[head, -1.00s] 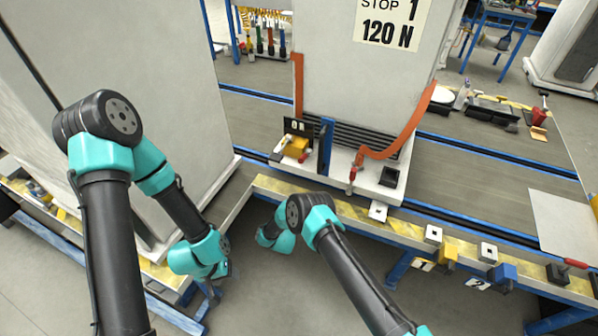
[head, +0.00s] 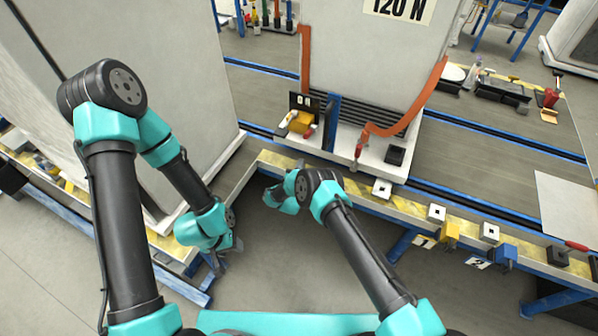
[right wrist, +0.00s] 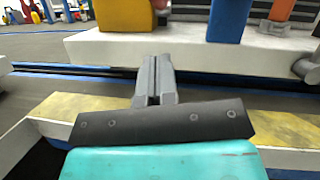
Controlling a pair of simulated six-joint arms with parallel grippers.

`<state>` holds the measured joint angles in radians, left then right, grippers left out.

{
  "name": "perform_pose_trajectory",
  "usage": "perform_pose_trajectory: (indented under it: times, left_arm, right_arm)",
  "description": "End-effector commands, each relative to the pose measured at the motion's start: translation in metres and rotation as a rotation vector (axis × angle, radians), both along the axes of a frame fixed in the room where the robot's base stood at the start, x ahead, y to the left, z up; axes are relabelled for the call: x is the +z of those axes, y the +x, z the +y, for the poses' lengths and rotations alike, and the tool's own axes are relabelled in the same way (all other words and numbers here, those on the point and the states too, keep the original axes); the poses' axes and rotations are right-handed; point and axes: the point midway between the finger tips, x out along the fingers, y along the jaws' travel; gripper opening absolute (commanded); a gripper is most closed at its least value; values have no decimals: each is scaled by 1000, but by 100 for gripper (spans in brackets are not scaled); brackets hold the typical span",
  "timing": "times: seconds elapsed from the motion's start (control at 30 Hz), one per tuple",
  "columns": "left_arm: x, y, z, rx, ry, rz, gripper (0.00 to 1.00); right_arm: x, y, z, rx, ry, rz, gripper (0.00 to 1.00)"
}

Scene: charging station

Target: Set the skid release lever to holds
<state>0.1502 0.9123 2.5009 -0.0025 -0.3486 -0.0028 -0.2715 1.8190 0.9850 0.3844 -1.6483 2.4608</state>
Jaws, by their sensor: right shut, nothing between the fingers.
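A red-handled lever (head: 358,152) stands at the end of an orange strap on the front of the white skid (head: 370,172). Another red handle (head: 310,131) sits beside a yellow block (head: 301,122) next to a blue post. I cannot read which is the skid release lever or its setting. My right gripper (right wrist: 153,72) is shut and empty in the right wrist view, pointing at the skid's front edge, below and apart from the yellow block (right wrist: 125,14) and blue post (right wrist: 228,20). My left gripper (head: 236,243) hangs low at the left, its fingers unclear.
A yellow-topped rail (head: 405,208) runs along the front, carrying numbered yellow and blue blocks. A red-handled device (head: 576,246) sits at its right end. A large grey cabinet (head: 165,70) stands at the left. The floor before the rail is clear.

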Motion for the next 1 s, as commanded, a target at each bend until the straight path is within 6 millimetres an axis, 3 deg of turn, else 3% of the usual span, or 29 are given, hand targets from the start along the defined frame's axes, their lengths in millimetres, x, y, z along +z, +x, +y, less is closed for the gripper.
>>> perform_pose_trajectory:
  times: [0.27,0.4,0.6,1.0]
  left_arm:
    - [0,0,0,0,0,0,55]
    - [0,0,0,0,0,0,55]
    - [0,0,0,0,0,0,55]
    - [0,0,0,0,0,0,55]
  right_arm:
    - [14,39,-12,-2,0,-3,0]
    - [33,48,-10,1,0,-2,0]
    - [46,55,-10,1,-1,0,0]
    - [48,56,-10,1,-1,1,0]
